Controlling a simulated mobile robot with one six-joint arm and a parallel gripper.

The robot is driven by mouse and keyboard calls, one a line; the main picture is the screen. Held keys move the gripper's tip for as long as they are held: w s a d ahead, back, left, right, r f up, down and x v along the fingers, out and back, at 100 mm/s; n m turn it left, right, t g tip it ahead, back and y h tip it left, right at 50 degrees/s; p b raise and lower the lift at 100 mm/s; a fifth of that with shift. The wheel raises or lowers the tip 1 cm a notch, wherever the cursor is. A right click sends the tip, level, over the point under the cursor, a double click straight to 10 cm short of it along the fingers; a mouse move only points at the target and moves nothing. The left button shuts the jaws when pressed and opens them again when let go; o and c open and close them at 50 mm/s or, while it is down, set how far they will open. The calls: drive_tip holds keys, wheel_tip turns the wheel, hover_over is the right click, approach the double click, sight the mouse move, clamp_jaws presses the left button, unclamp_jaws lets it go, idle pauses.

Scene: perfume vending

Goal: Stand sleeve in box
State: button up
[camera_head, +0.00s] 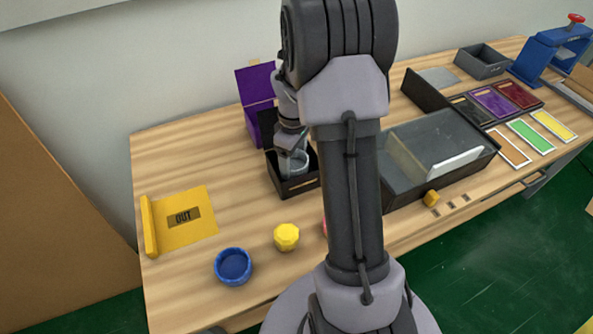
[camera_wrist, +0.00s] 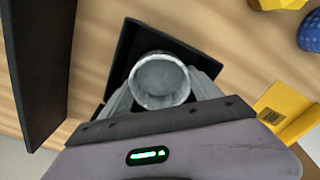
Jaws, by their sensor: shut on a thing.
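The sleeve (camera_wrist: 160,80) is a grey, round, open-topped cylinder. My gripper (camera_wrist: 160,92) is shut on it, one finger on each side. In the head view the sleeve (camera_head: 299,162) shows at my gripper (camera_head: 291,155), over or partly inside a small black open box (camera_head: 296,187). The box (camera_wrist: 132,42) lies behind and around the sleeve in the wrist view. The sleeve looks upright. Its lower end is hidden, so I cannot tell whether it touches the box floor.
A purple upright panel (camera_head: 256,88) stands behind the box. A yellow "OUT" mat (camera_head: 195,238), a blue round container (camera_head: 233,266) and a yellow faceted piece (camera_head: 286,237) are left and in front. A large dark tray (camera_head: 470,135) stands right. My arm hides the table's middle.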

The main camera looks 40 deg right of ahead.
sight(294, 167)
wheel_tip(294, 167, down, 4)
drive_tip(key=shift+r+b, duration=0.2)
drive_tip(key=shift+b, duration=0.35)
drive_tip(key=shift+d+f, duration=0.1)
drive_tip(key=shift+f, duration=0.1)
drive_tip(key=o, duration=1)
drive_tip(key=shift+o, duration=0.2)
drive_tip(key=shift+r, duration=0.1)
